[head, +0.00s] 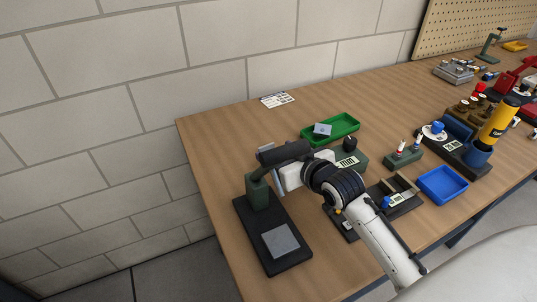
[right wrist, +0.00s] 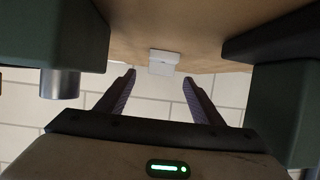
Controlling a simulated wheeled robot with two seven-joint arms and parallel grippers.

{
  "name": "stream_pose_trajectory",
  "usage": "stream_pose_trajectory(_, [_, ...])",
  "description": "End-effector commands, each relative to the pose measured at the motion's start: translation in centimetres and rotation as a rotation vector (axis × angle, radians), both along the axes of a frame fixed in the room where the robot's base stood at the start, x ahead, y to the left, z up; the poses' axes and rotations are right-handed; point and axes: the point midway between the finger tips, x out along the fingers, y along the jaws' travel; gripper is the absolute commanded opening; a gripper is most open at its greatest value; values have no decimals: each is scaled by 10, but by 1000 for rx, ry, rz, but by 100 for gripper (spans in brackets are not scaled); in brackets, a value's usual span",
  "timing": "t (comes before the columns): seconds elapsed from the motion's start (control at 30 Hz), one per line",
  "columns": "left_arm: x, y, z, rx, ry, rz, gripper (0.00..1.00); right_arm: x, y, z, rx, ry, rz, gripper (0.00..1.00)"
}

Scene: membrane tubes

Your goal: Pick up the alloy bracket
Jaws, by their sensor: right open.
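A small blue-grey piece (head: 322,129), which looks like the alloy bracket, rests in the green tray (head: 345,122) towards the back of the table. My right arm comes in from the lower right in the head view. My right gripper (head: 275,176) is by the green column of a press, left of and nearer than the tray. In the right wrist view its two fingers (right wrist: 159,85) are apart with nothing between them. A small pale thing (right wrist: 163,62) shows beyond the fingertips; I cannot tell what it is. My left gripper is not in view.
The press (head: 258,192) has a dark base with a grey plate (head: 281,241). Its green parts flank my gripper closely in the wrist view. A blue tray (head: 443,186), a green block (head: 404,157) and a yellow cylinder (head: 499,121) stand to the right. The back left table is clear except for a card (head: 277,99).

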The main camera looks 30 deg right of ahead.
Motion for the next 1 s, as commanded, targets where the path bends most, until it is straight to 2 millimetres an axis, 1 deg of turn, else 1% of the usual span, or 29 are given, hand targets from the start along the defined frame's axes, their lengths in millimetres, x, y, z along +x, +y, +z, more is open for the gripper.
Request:
stream_pose_trajectory(0.1, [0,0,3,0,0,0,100,18,2,-5,1,-1,0,61])
stream_pose_trajectory(0.27, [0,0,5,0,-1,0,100,36,3,-13,0,-1,0,61])
stream_pose_trajectory(0.4, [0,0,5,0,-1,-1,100,40,3,-16,0,1,0,61])
stream_pose_trajectory(0.57, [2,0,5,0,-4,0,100,40,3,-16,0,0,0,61])
stream_pose_trajectory(0.6, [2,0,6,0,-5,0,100,40,3,-16,0,0,0,58])
stream_pose_trajectory(0.67, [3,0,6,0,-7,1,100,40,3,-16,0,0,0,47])
stream_pose_trajectory(0.7, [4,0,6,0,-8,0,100,40,3,-16,0,0,0,41])
stream_pose_trajectory(0.83, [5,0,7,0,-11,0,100,40,3,-16,0,0,0,19])
stream_pose_trajectory(0.87, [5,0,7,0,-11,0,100,40,3,-16,0,0,0,16])
stream_pose_trajectory(1.0, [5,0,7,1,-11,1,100,40,3,-15,0,-1,0,16])
